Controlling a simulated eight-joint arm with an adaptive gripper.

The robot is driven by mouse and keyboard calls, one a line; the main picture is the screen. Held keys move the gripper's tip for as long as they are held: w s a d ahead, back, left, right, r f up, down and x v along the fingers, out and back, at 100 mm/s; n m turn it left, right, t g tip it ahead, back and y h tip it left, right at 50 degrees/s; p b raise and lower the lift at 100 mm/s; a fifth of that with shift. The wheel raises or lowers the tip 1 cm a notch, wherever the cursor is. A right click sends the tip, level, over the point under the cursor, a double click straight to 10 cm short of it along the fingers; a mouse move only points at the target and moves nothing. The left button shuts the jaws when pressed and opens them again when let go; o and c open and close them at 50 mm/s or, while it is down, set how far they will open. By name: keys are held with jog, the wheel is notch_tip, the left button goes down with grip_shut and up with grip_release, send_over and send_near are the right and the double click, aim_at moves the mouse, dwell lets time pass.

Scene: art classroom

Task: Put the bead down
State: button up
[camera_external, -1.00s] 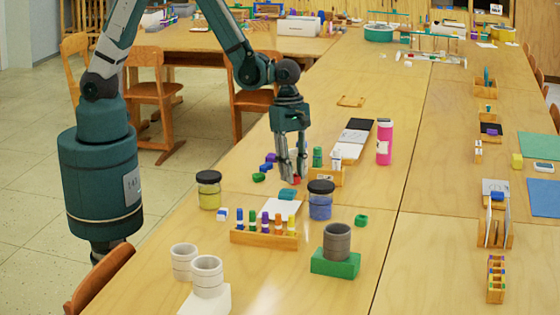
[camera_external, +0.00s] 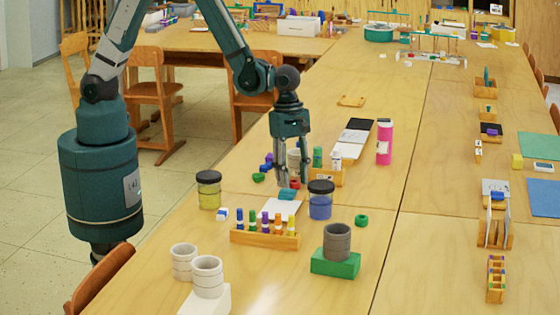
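A small red bead (camera_external: 295,184) is low between the fingertips of my gripper (camera_external: 293,183), just behind the teal block (camera_external: 288,194). It appears to rest on the table. My gripper points straight down with its fingers apart, one on each side of the bead, and I see no clear contact. A pale jar-like object (camera_external: 294,161) shows between the fingers, behind them. Other small beads or blocks lie to the left: a green one (camera_external: 258,178) and purple and blue ones (camera_external: 268,163).
Close by stand a yellow jar (camera_external: 208,190), a blue jar (camera_external: 320,200), a marker rack (camera_external: 265,238) and a wooden holder (camera_external: 328,177). A pink bottle (camera_external: 384,143) stands behind right. Bare table lies right of the bottle.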

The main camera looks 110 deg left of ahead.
jog(key=shift+r, duration=0.1)
notch_tip(320, 180, up, 12)
jog(key=s+a+p, duration=0.1)
jog(key=p, duration=0.1)
jog(key=shift+s+p, duration=0.15)
jog(key=shift+p, duration=0.25)
dwell(0.4)
jog(key=shift+a, duration=0.1)
dwell(0.5)
jog(key=s+d+r+m+t, duration=0.1)
jog(key=s+r+m, duration=0.4)
jog(key=r+m, duration=0.15)
jog(key=s+r+m+t, duration=0.2)
jog(key=s+r+m, duration=0.25)
jog(key=r, duration=0.25)
jog(key=s+r+m+t, duration=0.1)
jog(key=s+r+m, duration=0.2)
jog(key=s+m, duration=0.4)
jog(key=s+r+m+t+y, duration=0.1)
jog(key=s+r+m+t, duration=0.1)
jog(key=s+r+m, duration=0.2)
jog(key=shift+s+d+m, duration=0.45)
jog(key=shift+s+m, duration=1.3)
jog(key=shift+m, duration=0.75)
